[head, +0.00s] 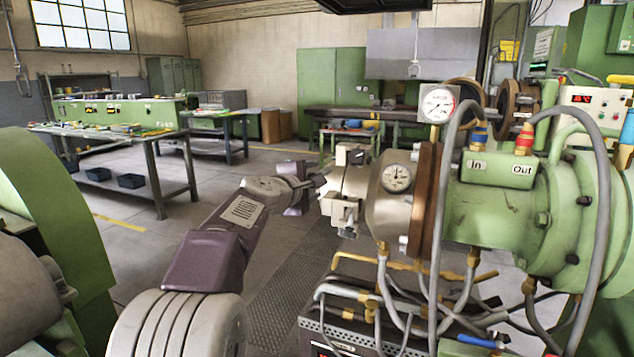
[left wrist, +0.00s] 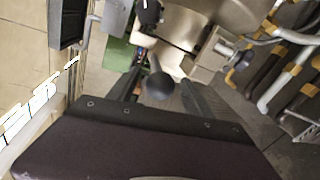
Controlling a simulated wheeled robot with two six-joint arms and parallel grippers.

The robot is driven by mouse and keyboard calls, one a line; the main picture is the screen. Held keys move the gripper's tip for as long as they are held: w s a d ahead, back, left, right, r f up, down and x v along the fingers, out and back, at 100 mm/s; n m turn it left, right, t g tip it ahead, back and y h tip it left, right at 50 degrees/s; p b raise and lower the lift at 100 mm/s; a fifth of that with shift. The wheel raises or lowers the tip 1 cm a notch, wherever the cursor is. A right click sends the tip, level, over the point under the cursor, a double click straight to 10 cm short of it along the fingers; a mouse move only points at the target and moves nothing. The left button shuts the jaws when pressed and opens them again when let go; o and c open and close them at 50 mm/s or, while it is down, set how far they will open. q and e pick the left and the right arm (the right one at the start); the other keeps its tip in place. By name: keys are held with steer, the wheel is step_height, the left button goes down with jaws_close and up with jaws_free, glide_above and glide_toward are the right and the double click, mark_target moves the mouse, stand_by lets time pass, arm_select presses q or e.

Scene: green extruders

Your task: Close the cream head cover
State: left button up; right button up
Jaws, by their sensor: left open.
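The cream head cover (head: 352,182) is at the front end of the green extruder (head: 490,205), in the middle of the head view. It has blocky metal brackets above and below. Its cream surface also shows at the top of the left wrist view (left wrist: 172,30). My left gripper (head: 317,182) is just left of the cover. In the left wrist view, a dark ball knob (left wrist: 159,86) appears between the two spread grey fingers of my left gripper (left wrist: 162,92). I cannot tell whether the fingers touch it. My right gripper is not in view.
Grey hoses (head: 446,200) and brass fittings hang around the extruder at the right. A pressure gauge (head: 438,104) stands above the head. A green machine (head: 45,215) is close at the left. Floor is open between the arm and the workbench (head: 155,150).

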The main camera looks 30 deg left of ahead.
arm_select(q)
steer(key=v, duration=0.5)
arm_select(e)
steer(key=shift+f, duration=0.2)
